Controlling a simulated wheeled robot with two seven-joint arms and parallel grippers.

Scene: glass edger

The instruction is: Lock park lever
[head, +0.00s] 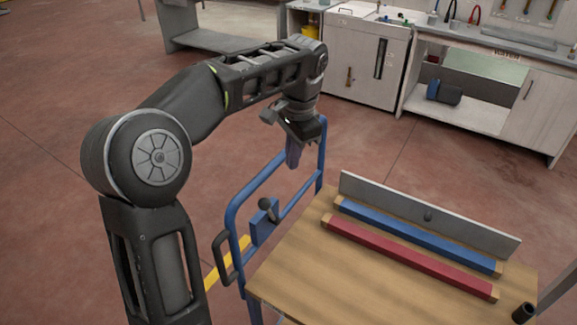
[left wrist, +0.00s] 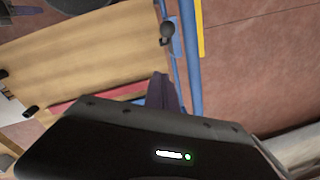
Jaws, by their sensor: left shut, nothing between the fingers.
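The park lever (head: 266,205) has a dark round knob and stands on a blue plate (head: 264,226) on the blue tubular frame at the left end of a wooden-topped cart. In the left wrist view the lever knob (left wrist: 167,30) shows near the top, beside the blue frame. My left gripper (head: 293,158) is shut and empty. It hangs above the far part of the blue frame, apart from the lever, beyond it and to its right. Its fingers (left wrist: 163,92) point toward the cart in the left wrist view. My right gripper is not in view.
The cart's wooden top (head: 300,262) carries a blue bar (head: 415,235), a red bar (head: 410,256) and an upright grey panel (head: 440,222). A black handle (head: 223,257) sticks out from the blue frame. White cabinets (head: 365,60) stand behind; open red floor lies between.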

